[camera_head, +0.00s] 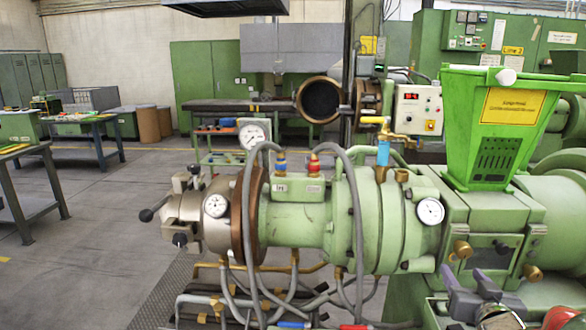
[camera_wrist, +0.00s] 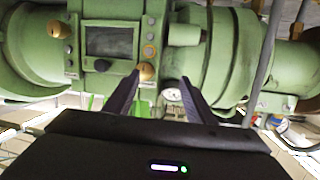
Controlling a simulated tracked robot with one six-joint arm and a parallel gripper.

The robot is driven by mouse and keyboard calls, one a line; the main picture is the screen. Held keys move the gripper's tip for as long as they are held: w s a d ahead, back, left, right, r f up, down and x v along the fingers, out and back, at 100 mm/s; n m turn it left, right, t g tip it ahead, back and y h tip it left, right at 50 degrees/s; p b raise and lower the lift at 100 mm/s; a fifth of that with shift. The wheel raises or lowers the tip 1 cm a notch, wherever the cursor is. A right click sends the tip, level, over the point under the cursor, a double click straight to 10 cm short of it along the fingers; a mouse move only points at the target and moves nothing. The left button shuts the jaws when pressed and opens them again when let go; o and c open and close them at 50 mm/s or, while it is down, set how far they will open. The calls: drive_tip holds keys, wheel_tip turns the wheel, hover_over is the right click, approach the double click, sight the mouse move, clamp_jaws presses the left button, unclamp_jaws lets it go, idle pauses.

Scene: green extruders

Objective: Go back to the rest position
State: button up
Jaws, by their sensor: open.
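My gripper (camera_head: 462,275) shows at the lower right of the head view, in front of the green extruder (camera_head: 300,222). Its two purple-grey fingers are apart. In the wrist view my gripper (camera_wrist: 160,76) is open, and I see nothing held between the fingers. A brass knob (camera_wrist: 147,72) of the extruder appears close to the left fingertip; I cannot tell the gap in depth. A dark window panel (camera_wrist: 109,41) lies beyond the fingers. The rest position itself is not marked in either view.
The green hopper (camera_head: 493,125) with a yellow label rises above the extruder. Grey hoses (camera_head: 355,215) loop around the barrel, with gauges and valves on it. Workbenches (camera_head: 85,130) stand at the far left. The grey floor (camera_head: 100,240) at left is mostly clear.

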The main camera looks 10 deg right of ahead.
drive_tip(key=w+a+g, duration=0.2)
drive_tip(key=a+g, duration=0.1)
drive_tip(key=a, duration=0.5)
drive_tip(key=s+a+n+g+y, duration=0.1)
drive_tip(key=s+a, duration=0.3)
drive_tip(key=a, duration=0.5)
drive_tip(key=s+a+f+n+g+y, duration=0.1)
drive_tip(key=s+a+n+g+y, duration=0.1)
drive_tip(key=s+a, duration=0.3)
drive_tip(key=s+a+n+g+y, duration=0.2)
drive_tip(key=s+a, duration=0.3)
drive_tip(key=a, duration=0.8)
drive_tip(key=shift+f+n+y, duration=0.4)
drive_tip(key=shift+y, duration=0.5)
drive_tip(key=shift+d, duration=0.15)
